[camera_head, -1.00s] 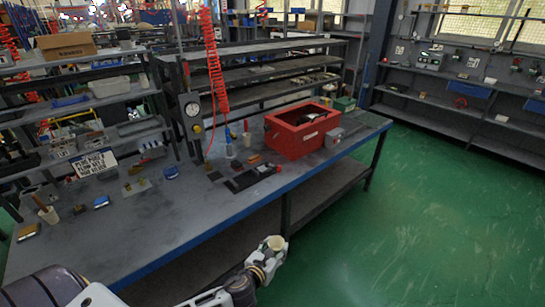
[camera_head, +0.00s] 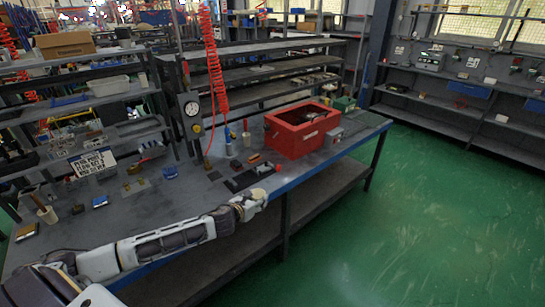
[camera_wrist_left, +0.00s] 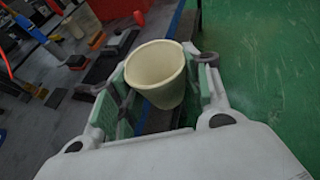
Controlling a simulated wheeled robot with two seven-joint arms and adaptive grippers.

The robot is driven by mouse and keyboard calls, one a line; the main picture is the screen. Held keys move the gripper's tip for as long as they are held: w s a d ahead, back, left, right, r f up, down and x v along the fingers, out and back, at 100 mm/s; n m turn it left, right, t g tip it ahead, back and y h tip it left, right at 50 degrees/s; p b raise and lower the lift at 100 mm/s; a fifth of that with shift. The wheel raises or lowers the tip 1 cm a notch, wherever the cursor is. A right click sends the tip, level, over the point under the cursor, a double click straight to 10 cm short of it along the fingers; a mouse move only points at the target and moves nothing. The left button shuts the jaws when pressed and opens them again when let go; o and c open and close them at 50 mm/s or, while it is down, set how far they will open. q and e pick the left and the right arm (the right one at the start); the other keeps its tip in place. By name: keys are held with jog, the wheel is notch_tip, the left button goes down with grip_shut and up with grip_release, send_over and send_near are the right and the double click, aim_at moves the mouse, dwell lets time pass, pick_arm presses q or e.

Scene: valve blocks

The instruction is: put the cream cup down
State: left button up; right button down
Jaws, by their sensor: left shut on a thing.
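The cream cup (camera_wrist_left: 157,75) is between the fingers of my left gripper (camera_wrist_left: 160,88) in the left wrist view, its open mouth facing the camera. The fingers are shut on its sides. In the head view, my left gripper (camera_head: 250,202) is at the front blue edge of the workbench (camera_head: 150,215), and the cup (camera_head: 259,194) shows as a small pale shape at its tip. Whether the cup touches the bench cannot be told. My right gripper is in neither view.
A red box (camera_head: 295,140) stands on the bench's right part, with a grey box beside it. A dark tray (camera_head: 243,178) lies just behind my left gripper. A blue bottle (camera_head: 229,143) stands further back. Green floor (camera_head: 430,220) is clear at right.

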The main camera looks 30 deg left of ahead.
pick_arm(q)
jog(key=w+a+f, duration=0.1)
jog(key=a, duration=0.5)
jog(key=w+a+f, duration=0.1)
jog(key=a, duration=0.5)
jog(key=w+a+f, duration=0.1)
jog(key=a+f, duration=0.1)
jog(key=a, duration=0.4)
jog(key=shift+a, duration=0.35)
jog(key=shift+s+f, duration=0.2)
jog(key=shift+f, duration=0.25)
jog(key=shift+d+f, duration=0.1)
jog(key=shift+d, duration=0.25)
